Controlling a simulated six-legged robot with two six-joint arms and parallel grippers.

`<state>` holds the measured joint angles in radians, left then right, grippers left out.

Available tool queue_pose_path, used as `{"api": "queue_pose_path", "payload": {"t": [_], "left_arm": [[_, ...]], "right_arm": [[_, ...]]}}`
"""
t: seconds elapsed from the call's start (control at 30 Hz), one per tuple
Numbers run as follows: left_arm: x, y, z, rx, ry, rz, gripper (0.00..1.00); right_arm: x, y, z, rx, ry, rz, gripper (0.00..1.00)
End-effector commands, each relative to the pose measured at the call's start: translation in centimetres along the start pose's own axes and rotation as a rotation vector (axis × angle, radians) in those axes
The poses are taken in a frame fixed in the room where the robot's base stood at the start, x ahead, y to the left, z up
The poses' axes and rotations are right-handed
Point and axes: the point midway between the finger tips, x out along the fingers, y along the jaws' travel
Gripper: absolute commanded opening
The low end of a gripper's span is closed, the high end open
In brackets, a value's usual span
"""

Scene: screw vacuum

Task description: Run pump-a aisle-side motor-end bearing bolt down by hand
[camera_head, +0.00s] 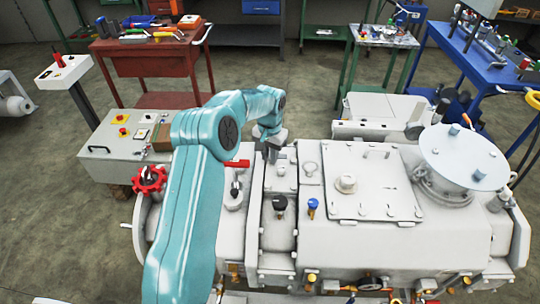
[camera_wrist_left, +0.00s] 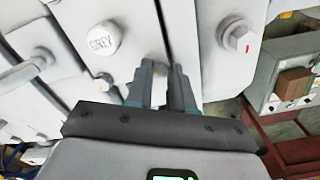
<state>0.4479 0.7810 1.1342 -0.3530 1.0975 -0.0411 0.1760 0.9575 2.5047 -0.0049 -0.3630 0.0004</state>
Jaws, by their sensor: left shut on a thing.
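The white pump (camera_head: 385,240) fills the lower right of the head view. My left gripper (camera_head: 272,153) reaches down to the pump's top, beside a raised block. In the left wrist view my left gripper (camera_wrist_left: 162,70) points at a white pump face, its two grey fingers close together. It is shut on the bolt, which is mostly hidden between the fingertips; how far the bolt is in cannot be told. Another hex bolt (camera_wrist_left: 238,38) with a red mark sits to the right of the fingers. A round cap marked GREY (camera_wrist_left: 105,38) is to the left. My right gripper is not in view.
A red-handled valve (camera_head: 236,165), a black knob (camera_head: 279,203) and a blue knob (camera_head: 312,206) stand up near the gripper. A red handwheel (camera_head: 148,180) is at the pump's left end. A control box (camera_head: 112,150) stands behind it. Benches stand farther back.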

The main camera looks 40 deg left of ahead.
Motion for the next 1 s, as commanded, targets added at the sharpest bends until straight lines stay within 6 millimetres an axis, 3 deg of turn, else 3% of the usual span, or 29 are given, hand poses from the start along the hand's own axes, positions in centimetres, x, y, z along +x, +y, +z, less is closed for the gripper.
{"api": "queue_pose_path", "payload": {"t": [1.0], "left_arm": [[-0.37, 0.0, -0.36, 0.964, 0.013, -0.005, 0.0]], "right_arm": [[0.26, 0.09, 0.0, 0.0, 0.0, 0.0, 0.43]]}}
